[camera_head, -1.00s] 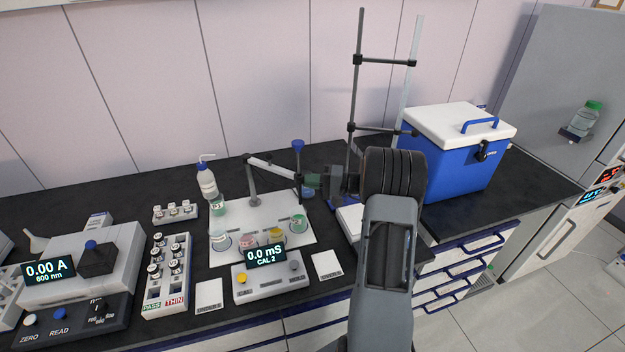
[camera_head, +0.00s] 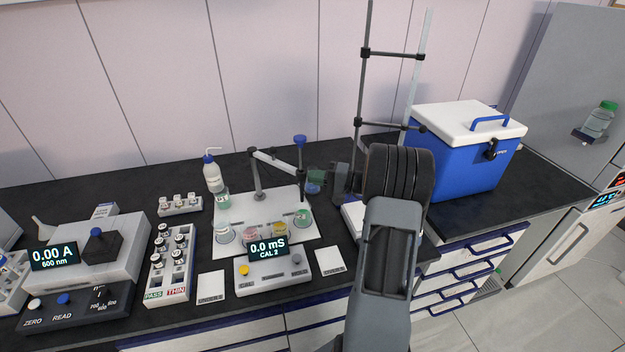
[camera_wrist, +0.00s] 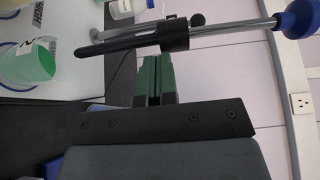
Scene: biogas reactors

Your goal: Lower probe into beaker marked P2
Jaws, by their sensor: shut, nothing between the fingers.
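The probe (camera_head: 302,185) is a dark upright rod with a blue knob on top, held at the end of a jointed stand arm (camera_head: 275,163). In the wrist view the probe (camera_wrist: 120,46) lies across the picture, with its blue knob (camera_wrist: 298,18) at top right. A green-filled beaker (camera_head: 304,217) stands below the probe; its mark is only partly legible in the wrist view (camera_wrist: 30,62), apparently ending in 2. My gripper (camera_head: 315,180) is shut and empty, just right of the probe. Its green fingertips (camera_wrist: 155,80) are close to the probe's dark holder; contact is unclear.
Other beakers, clear (camera_head: 224,233), pink and yellow, stand on the white mat (camera_head: 285,201) behind the meter (camera_head: 272,272). A wash bottle (camera_head: 213,177) stands at the back left. A tall rod stand (camera_head: 362,90) and blue cooler (camera_head: 460,155) are at right.

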